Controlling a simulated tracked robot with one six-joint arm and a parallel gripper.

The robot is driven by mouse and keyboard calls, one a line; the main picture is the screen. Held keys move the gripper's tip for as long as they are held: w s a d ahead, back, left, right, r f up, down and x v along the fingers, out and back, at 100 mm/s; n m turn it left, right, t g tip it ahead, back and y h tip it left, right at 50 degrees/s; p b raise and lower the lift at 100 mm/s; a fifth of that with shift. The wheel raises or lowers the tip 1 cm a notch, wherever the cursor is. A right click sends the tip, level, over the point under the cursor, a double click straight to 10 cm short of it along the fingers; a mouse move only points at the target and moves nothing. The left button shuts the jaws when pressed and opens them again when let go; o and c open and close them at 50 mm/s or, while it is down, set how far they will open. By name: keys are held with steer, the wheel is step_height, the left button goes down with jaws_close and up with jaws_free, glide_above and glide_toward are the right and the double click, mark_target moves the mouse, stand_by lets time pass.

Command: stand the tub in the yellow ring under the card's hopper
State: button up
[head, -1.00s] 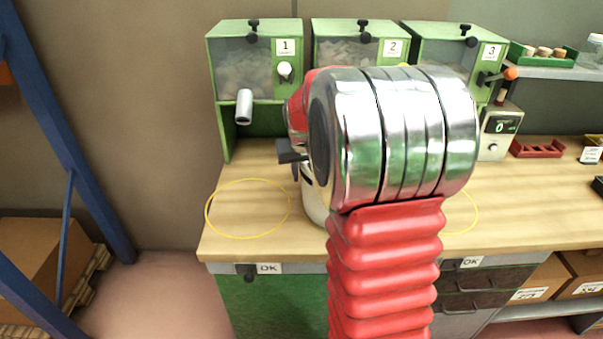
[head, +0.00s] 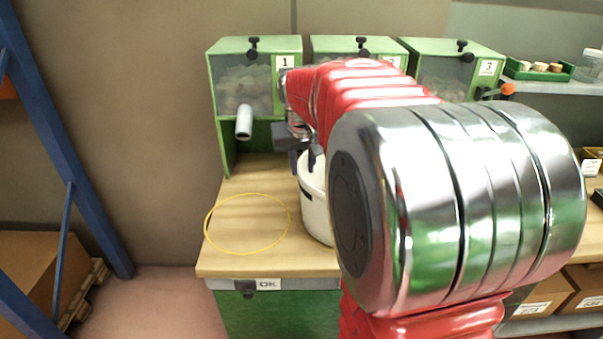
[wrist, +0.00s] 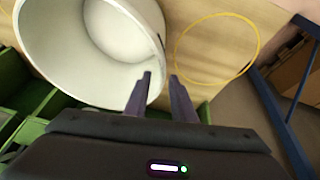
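The white tub (head: 314,208) stands upright on the bench, right of the yellow ring (head: 215,243) under hopper 1 (head: 240,85); my arm hides its right side. In the wrist view the tub (wrist: 62,75) shows its open mouth and looks empty; the empty ring (wrist: 258,45) lies beside it. My gripper (head: 304,160) is at the tub's left rim. In the wrist view its fingers (wrist: 160,75) are apart, one on each side of the rim in the picture; I cannot tell whether they touch it. Hopper 2 (head: 335,46) and hopper 3 (head: 445,70) stand further right. I cannot see the card.
A grey spout (head: 244,122) projects from hopper 1. A blue rack post (head: 75,150) stands left of the bench (head: 240,262). A green tray of corks (head: 540,70) and a clear jar (head: 590,66) sit on the right shelf. My arm covers the right bench.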

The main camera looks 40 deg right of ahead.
steer(key=shift+a+r, duration=0.1)
steer(key=shift+r, duration=0.05)
stand_by(0.6)
steer(key=shift+s+a, duration=0.15)
steer(key=s+a+f+n+t+y, duration=0.1)
steer(key=s+a+n, duration=0.4)
steer(key=s+a, duration=1.5)
steer(key=a+f+y, duration=0.1)
steer(key=a, duration=0.3)
steer(key=shift+s+a+f+t+y, duration=0.15)
steer(key=shift+s+f+t+y, duration=0.2)
steer(key=shift+f+t+y, duration=0.05)
